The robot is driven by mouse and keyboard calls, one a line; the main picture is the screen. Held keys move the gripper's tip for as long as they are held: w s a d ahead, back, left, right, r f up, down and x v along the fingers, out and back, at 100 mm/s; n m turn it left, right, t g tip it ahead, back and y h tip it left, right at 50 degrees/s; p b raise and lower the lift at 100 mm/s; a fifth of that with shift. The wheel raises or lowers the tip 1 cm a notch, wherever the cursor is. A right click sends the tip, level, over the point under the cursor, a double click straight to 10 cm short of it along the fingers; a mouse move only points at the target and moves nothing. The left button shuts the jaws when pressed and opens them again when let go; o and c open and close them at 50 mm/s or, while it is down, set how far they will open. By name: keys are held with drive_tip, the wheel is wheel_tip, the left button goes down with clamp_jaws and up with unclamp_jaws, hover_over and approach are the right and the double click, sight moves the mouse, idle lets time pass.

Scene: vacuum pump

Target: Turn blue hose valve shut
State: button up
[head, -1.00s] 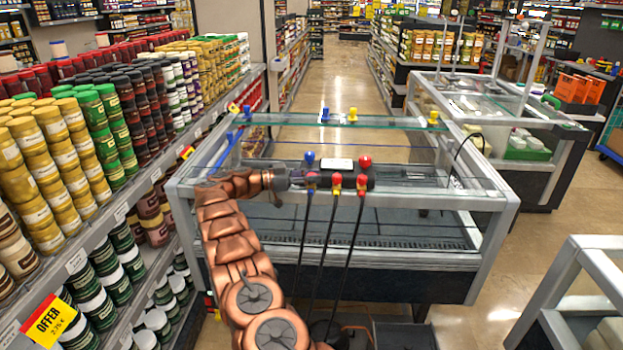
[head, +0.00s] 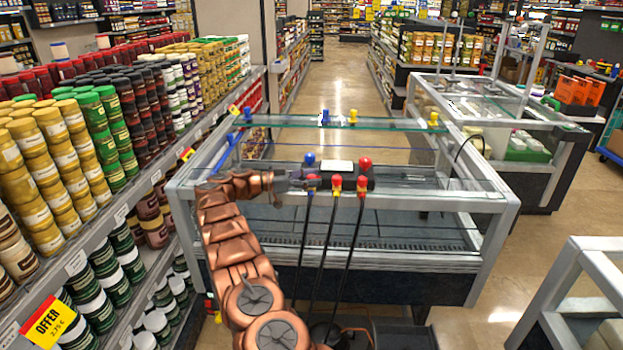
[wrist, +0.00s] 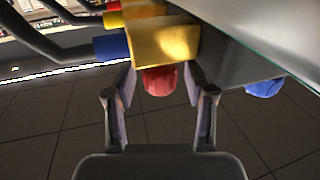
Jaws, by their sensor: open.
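A dark valve manifold (head: 337,178) spans the front of the glass-topped freezer case in the head view. A blue knob (head: 309,159) stands at its left end and a red knob (head: 365,162) at its right. Black hoses hang from blue (head: 312,181), yellow (head: 336,182) and red (head: 361,186) connectors. My gripper (head: 298,181) is at the manifold's left end. In the wrist view its open fingers (wrist: 165,98) stand either side of a red knob (wrist: 160,81) under a brass block (wrist: 155,42). I cannot tell whether they touch it. A blue part (wrist: 262,87) shows at right.
The freezer case (head: 400,200) lies below the manifold. Shelves of jars (head: 95,130) stand close on the left. More cases (head: 540,120) stand on the right.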

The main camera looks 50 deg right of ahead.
sight(312, 176)
wheel_tip(312, 176, up, 9)
drive_tip(key=shift+r, duration=0.5)
idle(0.4)
